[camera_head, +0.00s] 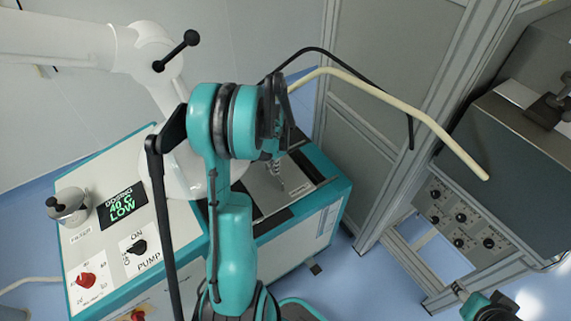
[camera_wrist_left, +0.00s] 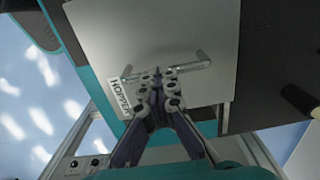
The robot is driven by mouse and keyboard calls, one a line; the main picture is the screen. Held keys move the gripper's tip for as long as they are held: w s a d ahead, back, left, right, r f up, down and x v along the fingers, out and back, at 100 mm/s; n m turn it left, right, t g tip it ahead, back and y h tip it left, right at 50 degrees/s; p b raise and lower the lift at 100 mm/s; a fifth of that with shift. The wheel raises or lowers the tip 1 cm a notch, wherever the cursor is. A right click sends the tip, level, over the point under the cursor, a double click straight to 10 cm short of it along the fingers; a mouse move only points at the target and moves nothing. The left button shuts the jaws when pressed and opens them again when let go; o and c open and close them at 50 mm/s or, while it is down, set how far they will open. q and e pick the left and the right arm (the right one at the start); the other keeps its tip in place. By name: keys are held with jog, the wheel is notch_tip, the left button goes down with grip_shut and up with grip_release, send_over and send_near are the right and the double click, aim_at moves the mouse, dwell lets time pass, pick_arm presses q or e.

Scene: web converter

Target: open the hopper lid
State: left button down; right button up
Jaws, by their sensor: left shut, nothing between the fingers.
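The hopper lid is a flat grey plate (camera_head: 262,192) on top of the teal and white machine, lying level and closed. It fills much of the left wrist view (camera_wrist_left: 150,35), with a "HOPPER" label (camera_wrist_left: 119,98) at its edge. A bar handle (camera_wrist_left: 192,66) spans the lid near that label. My left gripper (camera_wrist_left: 160,82) is shut and empty, its fingertips overlapping the middle of the handle in the picture; I cannot tell whether they touch it. In the head view the left gripper (camera_head: 277,172) is over the lid, partly hidden by my wrist.
The machine's panel carries a dosing display (camera_head: 122,206), a pump knob (camera_head: 137,247), a red knob (camera_head: 86,280) and a metal pot (camera_head: 70,207). A cream hose (camera_head: 400,104) arches right of my arm. A framed cabinet (camera_head: 470,215) stands at right.

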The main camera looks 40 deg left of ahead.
pick_arm(q)
jog(key=shift+s+a+f, duration=0.2)
jog(key=shift+s+a, duration=0.05)
jog(key=shift+s, duration=0.05)
pick_arm(e)
jog(key=shift+f, duration=0.1)
pick_arm(q)
jog(key=c, duration=2.2)
grip_release()
jog(key=o, duration=1.1)
jog(key=shift+f, duration=0.1)
jog(key=shift+c, duration=0.2)
jog(key=o, duration=0.5)
jog(key=shift+w+a+f, duration=0.15)
jog(key=shift+w+a, duration=0.05)
jog(key=shift+a, duration=0.05)
jog(key=o, duration=0.5)
jog(key=shift+w+a, duration=0.1)
jog(key=shift+o, duration=0.7)
jog(key=shift+d+r, duration=0.2)
jog(key=shift+d, duration=0.05)
pick_arm(e)
jog(key=shift+w+a, duration=0.15)
jog(key=shift+a, duration=0.2)
